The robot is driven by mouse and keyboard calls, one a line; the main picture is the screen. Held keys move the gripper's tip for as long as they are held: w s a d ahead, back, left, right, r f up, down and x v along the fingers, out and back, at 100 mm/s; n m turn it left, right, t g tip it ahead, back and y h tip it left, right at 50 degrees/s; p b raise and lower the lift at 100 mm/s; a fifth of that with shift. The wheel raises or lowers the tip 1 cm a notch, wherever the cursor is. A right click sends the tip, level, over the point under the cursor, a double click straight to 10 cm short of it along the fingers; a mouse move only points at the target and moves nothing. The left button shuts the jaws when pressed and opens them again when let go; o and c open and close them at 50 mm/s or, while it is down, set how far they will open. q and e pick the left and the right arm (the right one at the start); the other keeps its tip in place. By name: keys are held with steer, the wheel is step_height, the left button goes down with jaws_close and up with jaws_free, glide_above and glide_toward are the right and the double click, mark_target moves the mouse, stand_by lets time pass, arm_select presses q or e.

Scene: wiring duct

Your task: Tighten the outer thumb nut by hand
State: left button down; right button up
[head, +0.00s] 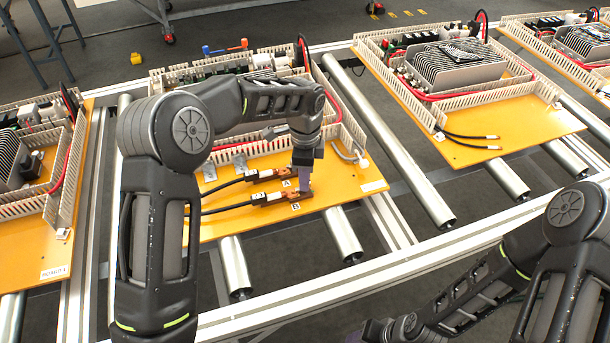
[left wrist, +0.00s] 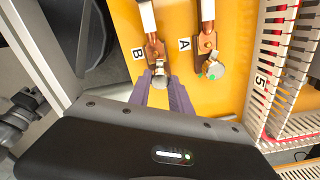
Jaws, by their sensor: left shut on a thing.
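An orange board (head: 352,186) carries two cable lugs marked A and B. In the left wrist view, lug B (left wrist: 153,46) has a metal thumb nut (left wrist: 159,83) at its end. My left gripper (head: 305,194) points down at lug B, the one nearer the board's front edge. Its purple fingers (left wrist: 160,76) are shut on the nut at B, one on each side. The nut at A (left wrist: 213,70) stands beside it, apart from the fingers, with green marks by it. In the head view the fingers hide much of the nut at B.
Slotted white duct (left wrist: 272,62) walls the board close to lug A. Black cables (head: 225,207) run from the lugs to the left. Other orange boards (head: 520,146) stand on both sides on the roller frame (head: 412,190).

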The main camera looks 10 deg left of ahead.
arm_select(q)
steer(key=shift+w+a+r+m, duration=0.1)
steer(key=shift+w+r+m, duration=0.05)
steer(key=shift+m, duration=0.65)
steer(key=shift+w+r+m, duration=0.1)
steer(key=shift+r+m, duration=0.05)
steer(key=shift+m, duration=0.65)
steer(key=c, duration=1.6)
jaws_free()
steer(key=o, duration=0.4)
steer(key=shift+s+f, duration=0.15)
steer(key=shift+o, duration=0.2)
steer(key=shift+r, duration=3.9)
